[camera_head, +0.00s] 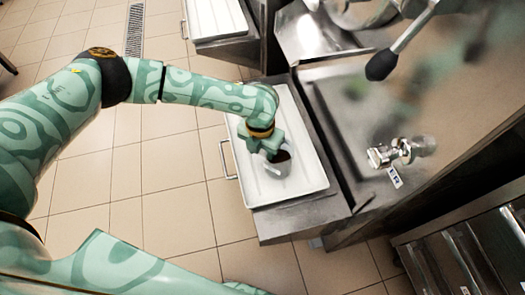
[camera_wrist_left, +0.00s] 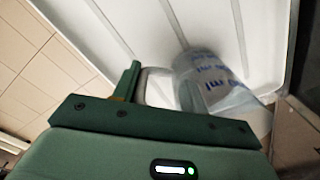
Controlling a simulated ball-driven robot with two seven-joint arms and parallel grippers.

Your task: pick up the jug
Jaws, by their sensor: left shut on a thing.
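The jug (camera_head: 283,168) is a small clear vessel with a dark-looking inside in the head view, over the white tray (camera_head: 308,190). In the left wrist view the jug (camera_wrist_left: 218,82) is see-through with blue "ml" markings and looks tilted in that picture. My left gripper (camera_head: 267,150) is at the jug's upper-left side and shut on it, seemingly at its handle; the grip is partly hidden by the gripper body. I cannot tell whether the jug's base touches the tray. My right gripper is not in view.
The tray lies on a steel stand beside a batch freezer with a metal spout (camera_head: 385,155). A black-knobbed lever (camera_head: 382,65) sticks out above. Another white tray (camera_head: 215,18) is at the top. Tiled floor (camera_head: 170,215) is open to the left.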

